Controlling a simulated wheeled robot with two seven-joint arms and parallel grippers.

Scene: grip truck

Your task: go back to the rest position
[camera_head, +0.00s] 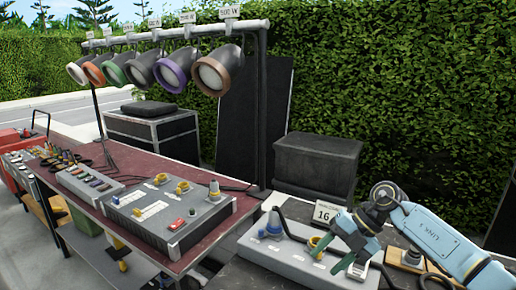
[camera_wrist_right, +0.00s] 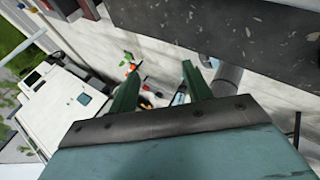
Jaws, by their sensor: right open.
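My right arm, light blue, comes in from the right in the head view. Its right gripper (camera_head: 346,249) has two green fingers and hangs low over or beside the grey box with connectors (camera_head: 290,254) at the lower right. In the right wrist view the two green fingers (camera_wrist_right: 161,75) stand apart with nothing held between them. I cannot tell whether a finger touches the box. My left gripper is in neither view.
A long dark red table (camera_head: 90,182) carries a large grey control box (camera_head: 168,222) and cables. A row of lamps hangs from a rail (camera_head: 180,34) above it. A card marked 16 (camera_head: 325,213) stands close to my right gripper. A dark case (camera_head: 317,165) stands behind.

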